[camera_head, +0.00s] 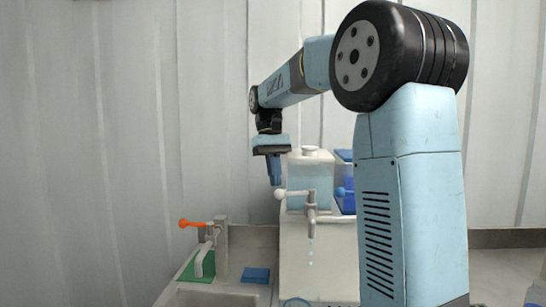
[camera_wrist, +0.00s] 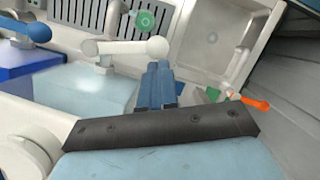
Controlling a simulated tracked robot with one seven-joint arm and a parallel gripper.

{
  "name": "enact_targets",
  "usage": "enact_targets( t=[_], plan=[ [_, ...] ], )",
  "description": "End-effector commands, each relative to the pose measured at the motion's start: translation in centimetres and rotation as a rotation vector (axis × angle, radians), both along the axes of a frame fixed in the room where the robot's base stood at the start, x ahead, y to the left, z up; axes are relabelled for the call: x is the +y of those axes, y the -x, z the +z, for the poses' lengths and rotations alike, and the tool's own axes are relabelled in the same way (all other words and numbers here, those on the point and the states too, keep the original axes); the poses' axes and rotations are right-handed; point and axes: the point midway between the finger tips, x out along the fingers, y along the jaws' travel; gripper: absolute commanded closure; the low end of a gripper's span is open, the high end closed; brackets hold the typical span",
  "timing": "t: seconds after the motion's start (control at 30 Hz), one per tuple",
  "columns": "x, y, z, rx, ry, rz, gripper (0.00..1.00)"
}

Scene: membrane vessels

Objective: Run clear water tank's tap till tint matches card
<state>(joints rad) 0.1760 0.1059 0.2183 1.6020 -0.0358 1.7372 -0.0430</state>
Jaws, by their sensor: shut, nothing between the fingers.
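The clear water tank (camera_head: 310,175) is pale blue with a white cap and stands on a pale block. Its tap (camera_head: 311,208) has a white lever ending in a white ball (camera_head: 280,194). Drops (camera_head: 311,250) fall below the spout. My gripper (camera_head: 275,183) is shut and empty, pointing down beside the white ball. In the wrist view its blue fingers (camera_wrist: 158,85) are just next to the ball (camera_wrist: 158,47); I cannot tell if they touch. A round vessel (camera_wrist: 145,20) with green contents stands on a slatted grate. A blue card (camera_head: 255,275) lies left of the block.
A deep blue tank (camera_head: 345,170) with a blue tap knob (camera_head: 341,191) stands to the right of the clear one. At left, a sink (camera_wrist: 208,42) has a tap with an orange lever (camera_head: 195,223). A green item (camera_head: 198,266) lies near it.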

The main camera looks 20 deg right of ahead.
Motion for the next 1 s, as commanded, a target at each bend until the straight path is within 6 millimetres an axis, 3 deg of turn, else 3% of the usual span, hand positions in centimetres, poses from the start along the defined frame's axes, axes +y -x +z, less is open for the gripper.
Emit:
enact_targets(
  t=[0.53, 0.73, 1.0],
  plan=[
    [0.3, -2.7, 8.9, -0.004, -0.001, 0.001, 1.00],
    [0.3, -3.1, 10.4, -0.002, 0.000, 0.000, 1.00],
    [0.3, -3.2, 10.7, -0.002, 0.000, 0.000, 1.00]
  ],
)
